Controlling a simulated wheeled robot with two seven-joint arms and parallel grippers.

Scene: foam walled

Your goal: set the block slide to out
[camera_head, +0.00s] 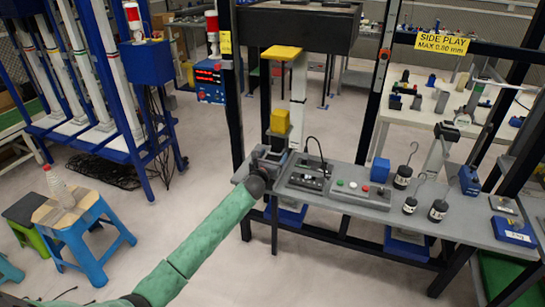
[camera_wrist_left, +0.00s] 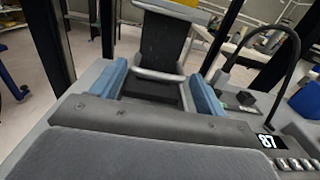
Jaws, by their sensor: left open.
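My left gripper (camera_head: 268,158) reaches the left end of the grey bench from the lower left. In the left wrist view its two blue fingers (camera_wrist_left: 160,88) stand apart. A dark upright slab with a pale metal crossbar (camera_wrist_left: 160,75) shows between and beyond them. I cannot tell whether the fingers touch it. In the head view a yellow block (camera_head: 280,121) sits on a grey upright just behind the gripper. Which part is the block slide is not clear, and the gripper partly hides that area. My right gripper is not in view.
A black control unit (camera_head: 306,180) with a curved cable is close right of the gripper. A button panel (camera_head: 357,190), a blue block (camera_head: 380,170) and several hook weights (camera_head: 438,210) stand farther right. Black frame posts rise near the arm. A stool (camera_head: 70,213) is at left.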

